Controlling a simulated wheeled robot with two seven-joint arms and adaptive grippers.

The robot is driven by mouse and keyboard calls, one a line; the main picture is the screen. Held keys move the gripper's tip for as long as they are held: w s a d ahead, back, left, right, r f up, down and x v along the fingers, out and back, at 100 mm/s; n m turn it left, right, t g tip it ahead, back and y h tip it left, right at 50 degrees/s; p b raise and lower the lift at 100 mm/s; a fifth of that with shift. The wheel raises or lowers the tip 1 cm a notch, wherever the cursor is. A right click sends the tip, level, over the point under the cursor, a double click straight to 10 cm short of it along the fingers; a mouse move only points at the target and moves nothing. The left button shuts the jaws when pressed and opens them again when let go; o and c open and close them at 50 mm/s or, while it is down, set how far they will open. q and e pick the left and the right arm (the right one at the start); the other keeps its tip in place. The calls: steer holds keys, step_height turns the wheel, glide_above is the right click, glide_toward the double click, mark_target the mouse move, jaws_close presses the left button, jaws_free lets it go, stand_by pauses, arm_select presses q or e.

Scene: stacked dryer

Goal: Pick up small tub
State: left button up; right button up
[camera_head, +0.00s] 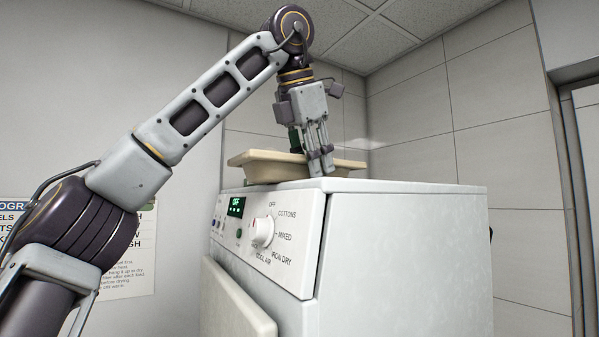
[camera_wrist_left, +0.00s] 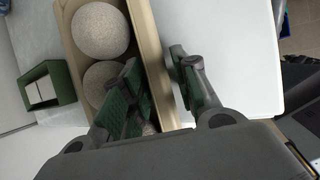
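The small tub (camera_head: 265,160) is a beige, shallow open tub on top of the white dryer. In the left wrist view the tub (camera_wrist_left: 148,45) holds several pale speckled balls (camera_wrist_left: 99,31). My left gripper (camera_head: 314,162) points down at the tub's near side. In the left wrist view its fingers (camera_wrist_left: 160,80) are apart, one on the inner side and one on the outer side of the tub's long wall. I cannot tell whether either pad touches the wall. The fingers hide part of the tub and its contents. My right gripper is not in view.
The dryer (camera_head: 400,240) has a front panel with a dial (camera_head: 262,232) and a small display. A green box (camera_wrist_left: 66,82) with white contents stands beside the tub. The dryer top right of the tub is clear. A wall and a notice stand behind at left.

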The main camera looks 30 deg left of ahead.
arm_select(q)
steer(key=shift+c, duration=0.3)
jaws_close()
steer(key=shift+r, duration=0.2)
steer(key=shift+r, duration=3.65)
steer(key=shift+w, duration=0.15)
steer(key=shift+w+r, duration=0.15)
steer(key=shift+r, duration=0.2)
steer(key=shift+v, duration=0.85)
steer(key=shift+w+r, duration=0.1)
steer(key=shift+w, duration=0.05)
